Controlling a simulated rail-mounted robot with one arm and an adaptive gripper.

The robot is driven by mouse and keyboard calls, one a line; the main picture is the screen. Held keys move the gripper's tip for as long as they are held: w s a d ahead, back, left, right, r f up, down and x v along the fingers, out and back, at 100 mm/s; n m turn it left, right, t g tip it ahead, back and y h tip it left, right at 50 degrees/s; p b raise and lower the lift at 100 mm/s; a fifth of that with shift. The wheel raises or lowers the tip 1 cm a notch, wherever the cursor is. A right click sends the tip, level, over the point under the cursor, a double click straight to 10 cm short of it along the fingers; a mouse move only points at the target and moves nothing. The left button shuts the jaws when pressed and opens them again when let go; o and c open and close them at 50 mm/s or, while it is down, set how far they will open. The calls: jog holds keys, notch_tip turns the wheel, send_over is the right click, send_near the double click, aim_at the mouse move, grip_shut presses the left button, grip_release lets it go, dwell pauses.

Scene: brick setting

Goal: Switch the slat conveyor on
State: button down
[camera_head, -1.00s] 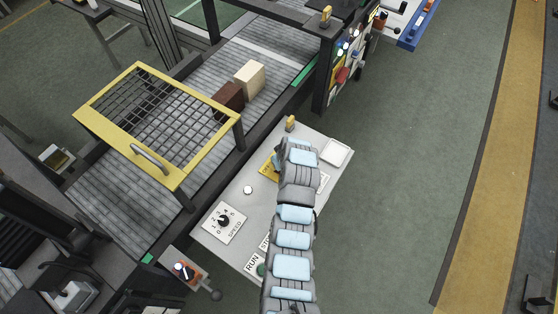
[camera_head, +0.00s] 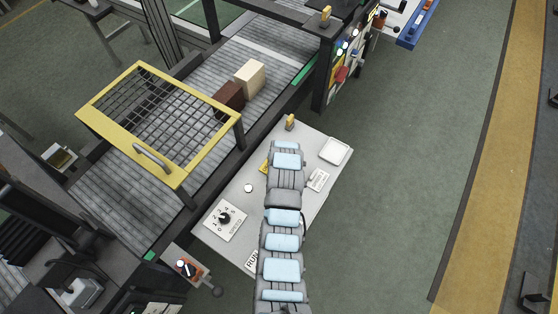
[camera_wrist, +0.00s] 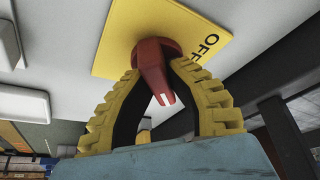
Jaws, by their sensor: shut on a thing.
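The slat conveyor (camera_head: 120,182) runs diagonally across the left of the head view, under a yellow-framed mesh guard (camera_head: 105,120). Beside it is a pale control panel (camera_head: 212,231). In the wrist view, a red rotary switch handle (camera_wrist: 153,75) sits on a yellow plate (camera_wrist: 125,38) lettered OFF. My gripper (camera_wrist: 160,72) has its two yellow ribbed fingers closed around this red handle. The handle's white-marked end points down in the wrist view, away from the OFF lettering. In the head view, my arm hides the switch and my fingers; only a sliver of the yellow plate shows.
The panel carries a SPEED dial (camera_head: 224,218), a white round button (camera_head: 248,188), a partly hidden RUN label (camera_head: 251,262) and a white square part (camera_head: 334,151). A brown block (camera_head: 230,97) and a cream block (camera_head: 250,77) sit on the conveyor. Open floor lies right.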

jog(key=shift+f, duration=0.1)
jog(key=c, duration=1)
grip_release()
jog(key=shift+r, duration=0.2)
jog(key=shift+s+r, duration=0.2)
jog(key=shift+r, duration=0.35)
jog(key=v, duration=1)
jog(key=shift+r, duration=0.25)
jog(key=shift+s+d, duration=0.1)
